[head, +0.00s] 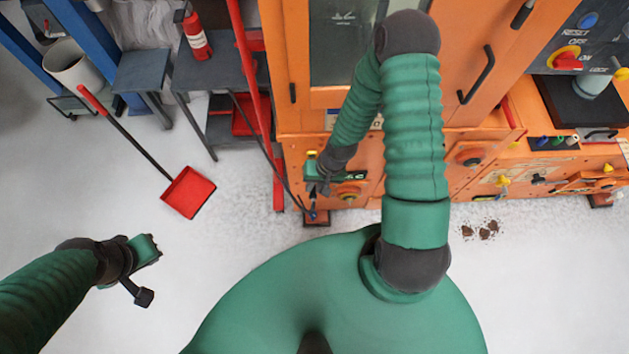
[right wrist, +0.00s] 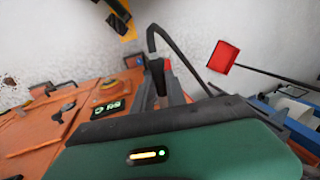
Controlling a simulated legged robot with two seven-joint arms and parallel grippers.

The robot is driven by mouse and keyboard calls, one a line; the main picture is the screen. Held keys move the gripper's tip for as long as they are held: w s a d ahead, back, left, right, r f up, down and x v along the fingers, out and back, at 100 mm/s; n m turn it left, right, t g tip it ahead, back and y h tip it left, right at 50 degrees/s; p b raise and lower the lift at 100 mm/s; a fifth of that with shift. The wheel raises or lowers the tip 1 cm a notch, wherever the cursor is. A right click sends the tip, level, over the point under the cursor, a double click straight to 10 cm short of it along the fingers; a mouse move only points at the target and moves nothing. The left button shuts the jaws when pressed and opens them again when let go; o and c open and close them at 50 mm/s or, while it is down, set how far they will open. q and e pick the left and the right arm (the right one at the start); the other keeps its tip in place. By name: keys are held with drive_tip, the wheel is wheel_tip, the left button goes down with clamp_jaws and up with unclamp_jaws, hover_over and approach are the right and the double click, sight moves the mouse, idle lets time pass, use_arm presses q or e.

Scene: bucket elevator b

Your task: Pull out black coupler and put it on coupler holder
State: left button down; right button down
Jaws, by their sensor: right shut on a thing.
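My right gripper (head: 316,190) is at the lower left of the orange machine (head: 362,155). In the right wrist view its fingers (right wrist: 160,88) are closed around a dark piece, the black coupler (right wrist: 156,64), with a black hose (right wrist: 151,32) looping away from it. The coupler is largely hidden by the fingers, and I cannot tell whether it is seated or free. I cannot make out the coupler holder with certainty. My left gripper (head: 148,250) hangs over bare floor at the left, away from the machine; its jaws are too unclear to read.
A red dustpan (head: 188,192) on a long handle is at the left; it also shows in the right wrist view (right wrist: 223,57). Brown debris (head: 481,231) lies on the floor at the right.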

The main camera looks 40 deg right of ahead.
drive_tip(key=shift+w+d+f, duration=0.1)
drive_tip(key=shift+w+d, duration=1.05)
drive_tip(key=shift+w, duration=0.05)
use_arm(q)
drive_tip(key=shift+d+r, duration=0.25)
drive_tip(key=shift+d, duration=0.1)
use_arm(e)
drive_tip(key=shift+a, duration=0.1)
use_arm(q)
drive_tip(key=shift+a, duration=0.2)
use_arm(e)
drive_tip(key=shift+a, duration=0.15)
use_arm(q)
drive_tip(key=shift+d, duration=0.15)
drive_tip(key=shift+r+p, duration=0.25)
drive_tip(key=shift+p, duration=0.1)
use_arm(e)
drive_tip(key=shift+d, duration=0.25)
drive_tip(key=shift+a, duration=0.1)
use_arm(q)
drive_tip(key=shift+r+p, duration=0.35)
drive_tip(key=shift+p, duration=0.05)
use_arm(e)
drive_tip(key=shift+r, duration=0.2)
drive_tip(key=shift+w+d, duration=0.2)
drive_tip(key=shift+w, duration=0.2)
drive_tip(key=shift+w+d, duration=0.15)
drive_tip(key=shift+w, duration=0.1)
